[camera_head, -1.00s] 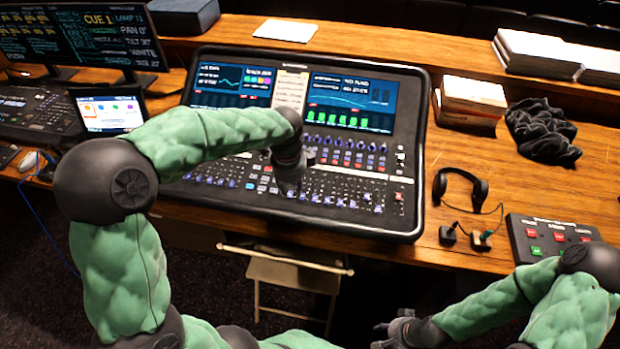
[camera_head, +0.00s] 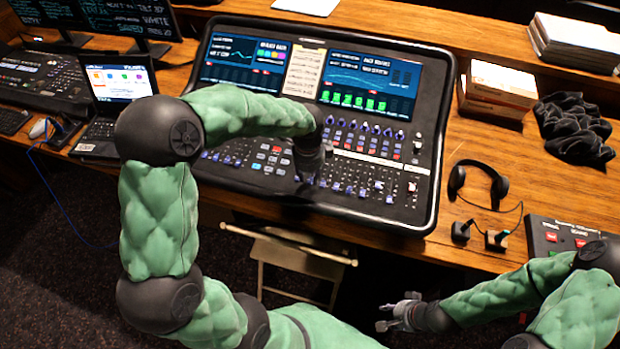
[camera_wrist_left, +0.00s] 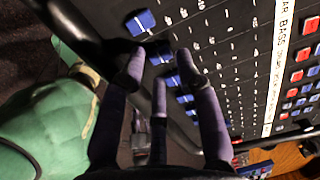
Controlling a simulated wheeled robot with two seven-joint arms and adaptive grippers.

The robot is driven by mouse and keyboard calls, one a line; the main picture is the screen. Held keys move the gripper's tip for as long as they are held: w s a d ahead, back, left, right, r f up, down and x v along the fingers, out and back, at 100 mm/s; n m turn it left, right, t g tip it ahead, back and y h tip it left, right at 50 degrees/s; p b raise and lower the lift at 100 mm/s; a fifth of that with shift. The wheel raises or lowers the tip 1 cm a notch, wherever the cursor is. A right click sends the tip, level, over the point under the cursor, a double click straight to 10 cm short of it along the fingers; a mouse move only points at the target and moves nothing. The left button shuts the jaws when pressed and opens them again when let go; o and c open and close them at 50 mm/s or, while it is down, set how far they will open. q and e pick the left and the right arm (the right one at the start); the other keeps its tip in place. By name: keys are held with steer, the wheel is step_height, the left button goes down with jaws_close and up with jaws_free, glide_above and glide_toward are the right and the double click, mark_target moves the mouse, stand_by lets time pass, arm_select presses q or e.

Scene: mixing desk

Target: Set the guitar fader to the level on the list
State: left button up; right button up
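The mixing console (camera_head: 432,150) stands on the desk, with rows of faders along its near part. A pale paper list (camera_head: 303,72) lies between its screens; its writing is too small to read. My left gripper (camera_head: 308,178) is over the near fader rows. In the left wrist view it (camera_wrist_left: 159,68) is open, its fingertips apart on either side of a blue fader cap (camera_wrist_left: 160,56). Contact cannot be told. A label strip (camera_wrist_left: 278,60) there reads "AR" and "BASS"; the guitar name is not fully visible. My right gripper (camera_head: 392,314) is open and empty, off the desk's front.
A laptop (camera_head: 118,88) stands left of the console. Headphones (camera_head: 478,182), boxes (camera_head: 500,85), a dark cloth (camera_head: 572,128) and a button box (camera_head: 555,238) are at right. A folding chair (camera_head: 290,258) stands below the front edge. Other fader caps (camera_wrist_left: 140,22) are close to the left fingers.

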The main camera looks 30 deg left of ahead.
arm_select(q)
steer(key=shift+w+f, duration=0.1)
steer(key=shift+f, duration=0.8)
jaws_close()
steer(key=shift+w+a+r, duration=0.15)
steer(key=shift+w, duration=0.35)
steer(key=shift+w+a+r+p, duration=0.1)
steer(key=shift+w+a+p, duration=0.1)
steer(key=shift+w+p, duration=0.4)
steer(key=shift+w+a+p, duration=0.15)
steer(key=shift+w, duration=0.7)
steer(key=shift+w+a+r+p, duration=0.1)
steer(key=shift+w+a+p, duration=0.1)
steer(key=shift+w+p, duration=0.4)
steer(key=shift+w, duration=0.15)
jaws_free()
steer(key=shift+f, duration=0.1)
